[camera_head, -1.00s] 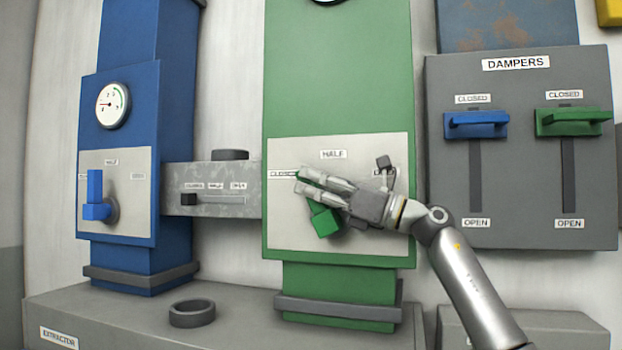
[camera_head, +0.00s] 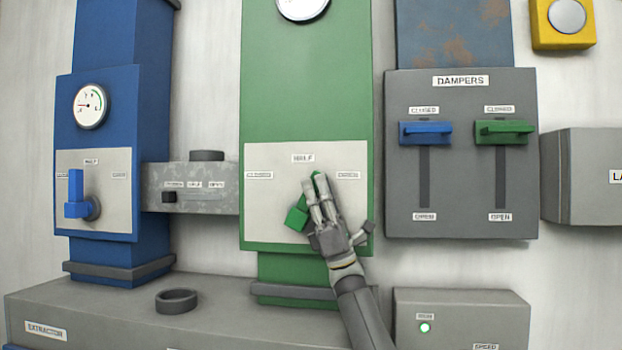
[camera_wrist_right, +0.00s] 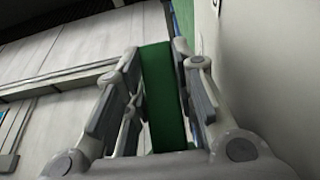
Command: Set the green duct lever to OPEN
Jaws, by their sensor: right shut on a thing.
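The green duct lever (camera_head: 296,217) is on the pale plate (camera_head: 265,215) of the green duct. Its handle runs up from the hub and leans right, with its tip between the HALF label (camera_head: 303,158) and the OPEN label (camera_head: 348,175). The CLOSED label (camera_head: 258,175) is at the left. My right gripper (camera_head: 315,186) is shut on the lever handle, and its fingers cover much of it. In the right wrist view the green handle (camera_wrist_right: 163,85) lies between the two fingers. My left gripper is not in view.
A blue duct with its own lever (camera_head: 77,198) stands at the left. A grey slider box (camera_head: 190,190) is between the ducts. The DAMPERS panel (camera_head: 460,220) is at the right, with a grey box (camera_head: 460,310) below it. A dark ring (camera_head: 177,300) lies on the extractor top.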

